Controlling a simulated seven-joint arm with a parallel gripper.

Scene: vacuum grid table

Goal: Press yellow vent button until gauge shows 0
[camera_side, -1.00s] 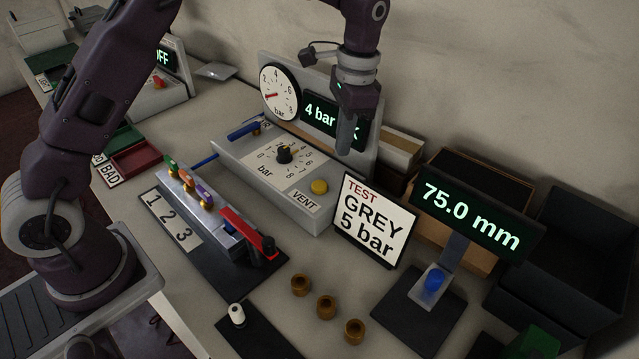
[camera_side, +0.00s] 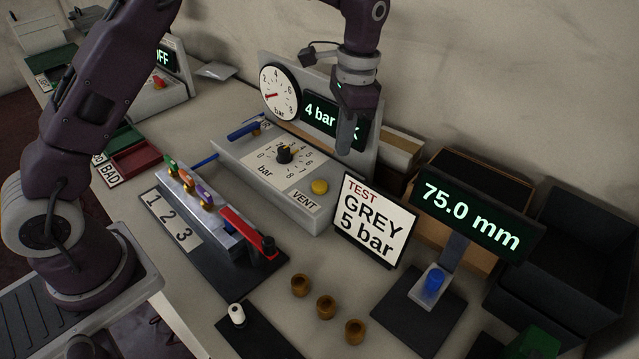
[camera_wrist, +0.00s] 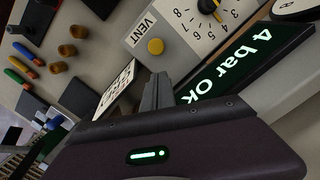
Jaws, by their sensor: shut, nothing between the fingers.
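The yellow vent button (camera_side: 319,187) sits on the front right of the grey pressure panel, beside the VENT label (camera_side: 304,200). It also shows in the wrist view (camera_wrist: 155,46), uncovered. My gripper (camera_side: 345,148) is shut and empty. It hangs above and behind the button, in front of the display, and does not touch the button. The round gauge (camera_side: 280,92) has a red needle pointing to the left, at a low reading. The green display (camera_side: 318,112) reads "4 bar" and is partly hidden by my gripper; the wrist view shows "4 bar OK" (camera_wrist: 232,62).
A TEST GREY 5 bar sign (camera_side: 374,222) stands right of the button. A black pressure dial (camera_side: 284,155) lies to its left. A valve block with coloured levers (camera_side: 205,204) and several brass fittings (camera_side: 326,306) are nearer the front. A 75.0 mm display (camera_side: 470,215) stands at right.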

